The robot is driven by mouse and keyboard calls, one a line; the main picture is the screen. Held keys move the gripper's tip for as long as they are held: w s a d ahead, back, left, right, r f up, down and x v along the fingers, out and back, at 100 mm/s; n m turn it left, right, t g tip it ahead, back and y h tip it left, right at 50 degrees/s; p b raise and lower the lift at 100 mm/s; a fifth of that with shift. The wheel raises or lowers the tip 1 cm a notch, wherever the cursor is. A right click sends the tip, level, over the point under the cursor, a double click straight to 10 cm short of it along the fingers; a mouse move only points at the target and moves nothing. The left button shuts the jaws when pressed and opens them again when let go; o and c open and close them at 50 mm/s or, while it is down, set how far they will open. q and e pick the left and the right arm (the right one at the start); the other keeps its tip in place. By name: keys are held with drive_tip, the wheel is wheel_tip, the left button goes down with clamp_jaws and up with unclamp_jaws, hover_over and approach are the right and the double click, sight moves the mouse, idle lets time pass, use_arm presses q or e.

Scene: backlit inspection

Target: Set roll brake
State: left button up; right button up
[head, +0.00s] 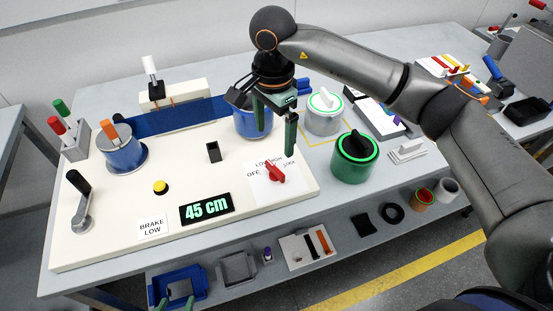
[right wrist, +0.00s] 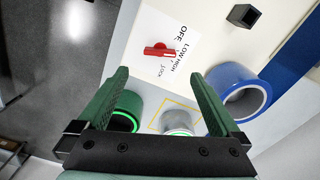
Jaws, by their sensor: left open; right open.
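The red brake knob (head: 272,174) sits on a white label with OFF, LOW, HIGH and LOCK on the cream board (head: 120,255). It also shows in the right wrist view (right wrist: 158,50), lying slantwise to the label; I cannot tell which mark it points at. A sign (head: 152,226) reads BRAKE LOW, and a display (head: 206,208) reads 45 cm. My right gripper (head: 275,143) is open and empty, above and behind the knob, its fingers apart from it. My left gripper (head: 175,302) shows only its green fingertips at the bottom edge, open, near a blue tray.
A crank (head: 82,205), a yellow button (head: 160,187) and a roll on a blue core (head: 122,155) are on the board. A blue roll (head: 252,122) stands behind my right gripper. A green roll (head: 353,160) and a pale roll (head: 324,112) stand right of the board.

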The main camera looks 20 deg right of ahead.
sight(274, 168)
wheel_tip(274, 168, down, 11)
drive_tip(key=shift+r+p, duration=0.15)
drive_tip(key=shift+p, duration=0.65)
drive_tip(key=c, duration=1.2)
